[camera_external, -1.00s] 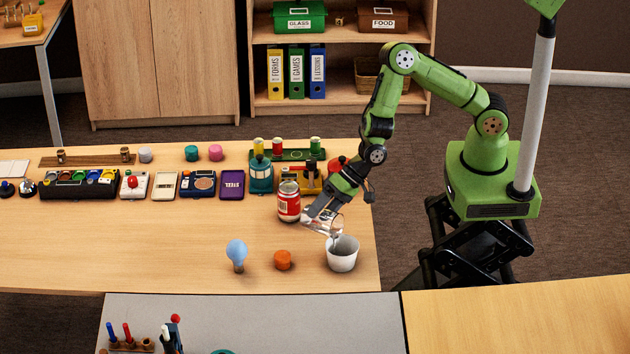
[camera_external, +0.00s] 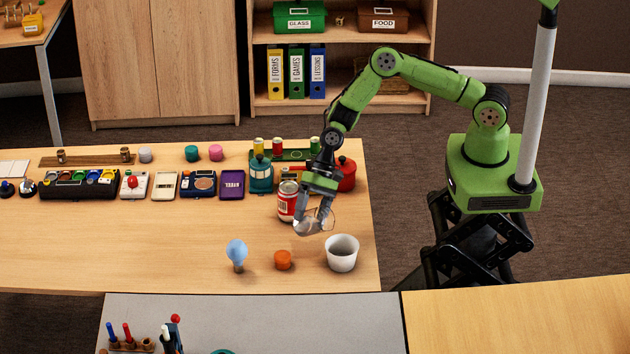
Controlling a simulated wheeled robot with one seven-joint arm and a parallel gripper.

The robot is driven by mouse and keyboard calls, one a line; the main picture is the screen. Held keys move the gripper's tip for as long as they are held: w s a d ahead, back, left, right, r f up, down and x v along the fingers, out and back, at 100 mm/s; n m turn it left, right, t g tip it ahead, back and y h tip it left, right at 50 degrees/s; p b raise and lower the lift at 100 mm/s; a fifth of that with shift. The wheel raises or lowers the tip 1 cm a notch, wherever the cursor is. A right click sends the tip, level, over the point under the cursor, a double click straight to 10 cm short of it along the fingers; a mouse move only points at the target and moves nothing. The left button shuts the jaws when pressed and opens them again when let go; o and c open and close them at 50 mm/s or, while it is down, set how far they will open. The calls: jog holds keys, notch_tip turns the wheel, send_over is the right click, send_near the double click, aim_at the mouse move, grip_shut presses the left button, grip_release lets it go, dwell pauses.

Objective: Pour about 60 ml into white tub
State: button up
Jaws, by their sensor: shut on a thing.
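The white tub (camera_external: 342,260) stands upright near the right end of the wooden table, with something dark inside that may be liquid or shadow. My gripper (camera_external: 313,222) is shut on a clear vessel (camera_external: 309,226), just left of and behind the tub. The vessel is see-through and partly hidden by the fingers, so its tilt and fill level are hard to tell. No stream shows between it and the tub.
A red and white can (camera_external: 287,202) stands close to the left of my gripper. A light bulb (camera_external: 237,254) and an orange lump (camera_external: 283,260) are left of the tub. A teal pot (camera_external: 261,177) and a red pot (camera_external: 346,174) stand behind. The table's left front is clear.

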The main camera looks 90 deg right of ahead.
jog(key=shift+w+d+f+m+g+y+b, duration=0.15)
jog(key=shift+f+m+g+y+b, duration=0.25)
jog(key=shift+f+g+y+b, duration=0.55)
jog(key=shift+w+d+f+m+g+b, duration=0.15)
jog(key=shift+w+d+m+g+b, duration=0.15)
jog(key=shift+w+b, duration=0.2)
jog(key=shift+w+d+r+y, duration=0.1)
jog(key=shift+w+r+y, duration=0.1)
jog(key=shift+y, duration=0.15)
jog(key=r, duration=0.1)
jog(key=g, duration=0.1)
jog(key=r+m, duration=0.1)
jog(key=shift+w+d+r+y+b, duration=0.3)
jog(key=shift+w+y, duration=0.1)
jog(key=shift+w+d+r+m+g+y+b, duration=0.2)
jog(key=shift+r+g+y+b, duration=0.25)
jog(key=shift+b, duration=0.8)
jog(key=shift+w+d+r+m+g+y+b, duration=0.1)
jog(key=shift+w+r+m+g+y+b, duration=0.3)
jog(key=shift+b, duration=0.85)
jog(key=shift+w+d+r+m+g+y+b, duration=0.15)
jog(key=shift+r+g+y+b, duration=0.4)
jog(key=shift+b, duration=0.7)
jog(key=shift+s+d+r, duration=0.1)
jog(key=shift+r, duration=0.05)
